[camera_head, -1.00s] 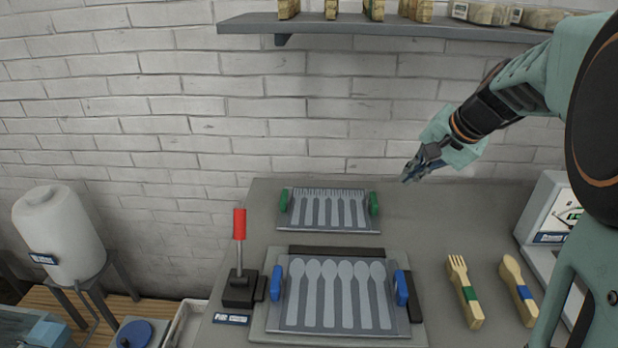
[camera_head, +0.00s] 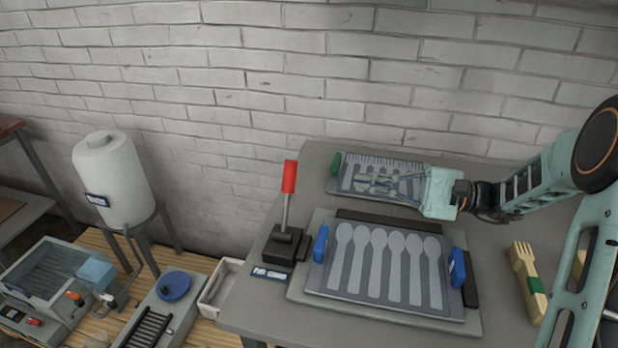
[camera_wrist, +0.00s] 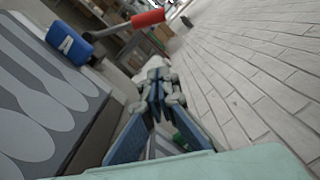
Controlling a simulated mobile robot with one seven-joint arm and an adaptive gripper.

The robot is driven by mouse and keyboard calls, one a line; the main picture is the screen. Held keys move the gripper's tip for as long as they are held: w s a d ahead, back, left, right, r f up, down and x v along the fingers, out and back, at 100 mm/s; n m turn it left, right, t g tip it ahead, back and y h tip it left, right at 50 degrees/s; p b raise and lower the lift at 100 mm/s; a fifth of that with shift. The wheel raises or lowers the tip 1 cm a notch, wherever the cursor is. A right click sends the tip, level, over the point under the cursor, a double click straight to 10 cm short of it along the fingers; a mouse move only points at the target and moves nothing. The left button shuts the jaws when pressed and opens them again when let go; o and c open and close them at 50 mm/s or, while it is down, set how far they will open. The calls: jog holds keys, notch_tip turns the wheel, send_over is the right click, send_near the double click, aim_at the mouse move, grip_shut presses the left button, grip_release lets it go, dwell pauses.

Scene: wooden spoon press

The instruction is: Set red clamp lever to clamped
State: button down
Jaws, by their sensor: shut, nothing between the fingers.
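The red clamp lever (camera_head: 289,177) stands nearly upright on a metal rod above a black base (camera_head: 283,246), left of the spoon mould. In the wrist view the red handle (camera_wrist: 148,18) shows at the top, beyond the gripper. My gripper (camera_head: 362,183) is shut and empty, pointing left above the fork mould, to the right of the lever and apart from it. In the wrist view its fingers (camera_wrist: 157,92) come together at the middle. The spoon mould (camera_head: 385,306) with blue handles sits on the plate right of the lever base.
The fork mould (camera_head: 347,171) with a green handle lies behind the spoon mould, partly hidden by my gripper. A wooden fork (camera_head: 527,277) lies at right. A brick wall stands behind.

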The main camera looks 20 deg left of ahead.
aim_at(287, 196)
jog(key=a, duration=0.3)
jog(key=s+a+b, duration=0.1)
jog(key=a, duration=0.6)
jog(key=shift+s+a+b, duration=0.1)
jog(key=shift+s+b, duration=0.3)
jog(key=shift+s+r, duration=0.6)
jog(key=shift+s, duration=0.2)
jog(key=shift+s+r, duration=0.55)
jog(key=shift+s, duration=0.25)
jog(key=shift+s+b, duration=0.1)
jog(key=shift+b, duration=0.3)
